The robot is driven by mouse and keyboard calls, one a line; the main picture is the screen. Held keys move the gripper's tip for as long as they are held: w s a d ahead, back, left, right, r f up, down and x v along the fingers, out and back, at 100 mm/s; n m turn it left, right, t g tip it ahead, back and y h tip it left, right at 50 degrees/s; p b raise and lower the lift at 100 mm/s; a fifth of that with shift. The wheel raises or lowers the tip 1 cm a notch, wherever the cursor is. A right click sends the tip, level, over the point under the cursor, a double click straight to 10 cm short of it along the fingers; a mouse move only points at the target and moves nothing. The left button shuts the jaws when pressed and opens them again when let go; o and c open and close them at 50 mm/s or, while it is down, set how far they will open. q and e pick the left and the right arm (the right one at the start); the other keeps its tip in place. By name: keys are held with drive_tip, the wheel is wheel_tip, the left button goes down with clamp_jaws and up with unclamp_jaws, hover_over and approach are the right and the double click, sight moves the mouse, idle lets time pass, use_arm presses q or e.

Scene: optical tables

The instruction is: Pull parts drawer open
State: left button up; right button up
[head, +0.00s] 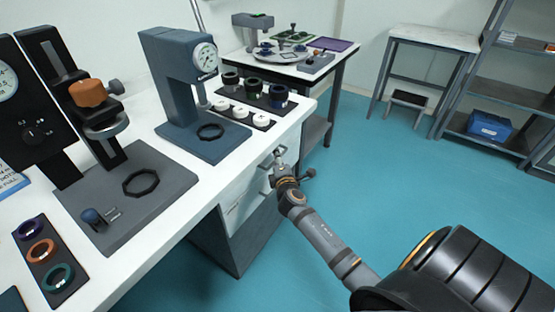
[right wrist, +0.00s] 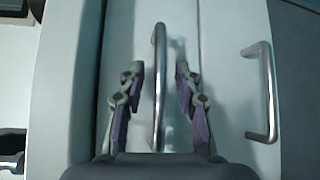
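The parts drawer appears as a pale front in the white bench's side (head: 248,172), below the worktop; it fills the middle of the right wrist view (right wrist: 180,30). Its metal bar handle (right wrist: 159,85) runs upright in that view. My right gripper (head: 278,160) is at the drawer front; in the right wrist view its two fingers (right wrist: 159,72) stand apart, one each side of the handle, with gaps showing on both sides. The drawer looks closed. My left gripper is not in view.
A second bar handle (right wrist: 268,92) is on the neighbouring front. On the worktop stand a dial gauge press (head: 180,90), a tray of white rings (head: 240,113) and a tray of coloured rings (head: 42,255). Blue floor (head: 400,180) is open right of the bench.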

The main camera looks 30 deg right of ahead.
drive_tip(key=shift+c, duration=0.2)
clamp_jaws()
drive_tip(key=shift+s, duration=0.1)
